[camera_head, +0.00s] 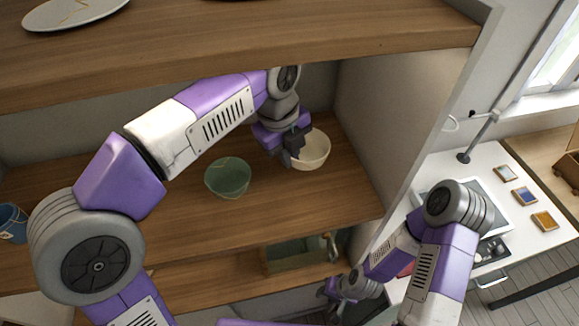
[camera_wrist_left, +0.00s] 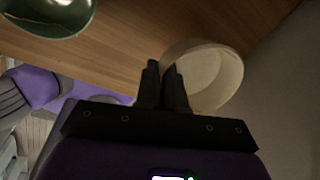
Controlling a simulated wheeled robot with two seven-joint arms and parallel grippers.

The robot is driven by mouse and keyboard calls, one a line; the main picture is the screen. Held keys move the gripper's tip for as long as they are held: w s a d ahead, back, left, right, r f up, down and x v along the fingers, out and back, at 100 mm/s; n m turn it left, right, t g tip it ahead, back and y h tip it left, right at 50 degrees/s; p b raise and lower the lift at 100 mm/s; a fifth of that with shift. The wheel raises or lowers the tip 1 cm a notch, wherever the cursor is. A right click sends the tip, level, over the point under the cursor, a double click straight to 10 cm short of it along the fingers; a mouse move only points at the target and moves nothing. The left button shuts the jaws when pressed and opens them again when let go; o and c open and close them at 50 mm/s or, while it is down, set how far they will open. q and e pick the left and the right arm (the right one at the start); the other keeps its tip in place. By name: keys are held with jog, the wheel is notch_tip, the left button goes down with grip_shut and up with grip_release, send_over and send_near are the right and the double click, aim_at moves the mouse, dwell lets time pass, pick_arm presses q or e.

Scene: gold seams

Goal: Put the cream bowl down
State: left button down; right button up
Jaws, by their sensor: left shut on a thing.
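The cream bowl (camera_head: 316,150) is upright at the right end of the middle wooden shelf (camera_head: 290,205), near the side wall. My left gripper (camera_head: 294,158) is shut on the left rim of the bowl. In the left wrist view the cream bowl (camera_wrist_left: 218,80) is at the right of the closed fingers (camera_wrist_left: 165,72). I cannot tell whether its base touches the shelf or is slightly above it. My right gripper (camera_head: 335,292) is low, in front of the lower shelf, too small to tell open or shut.
A green bowl with a gold seam (camera_head: 228,178) stands on the same shelf, left of the cream bowl. An upper shelf (camera_head: 250,50) with a plate (camera_head: 70,12) hangs above. A blue cup (camera_head: 12,223) is far left. A white desk (camera_head: 485,160) is at right.

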pick_arm(q)
jog(key=shift+s+a+f, duration=0.1)
jog(key=shift+f, duration=0.55)
notch_tip(320, 180, down, 3)
jog(key=shift+f+b, duration=0.15)
jog(key=shift+b, duration=0.55)
jog(key=shift+w+f, duration=0.2)
jog(key=shift+f, duration=0.15)
jog(key=c, duration=1.2)
grip_release()
jog(key=shift+c, duration=0.2)
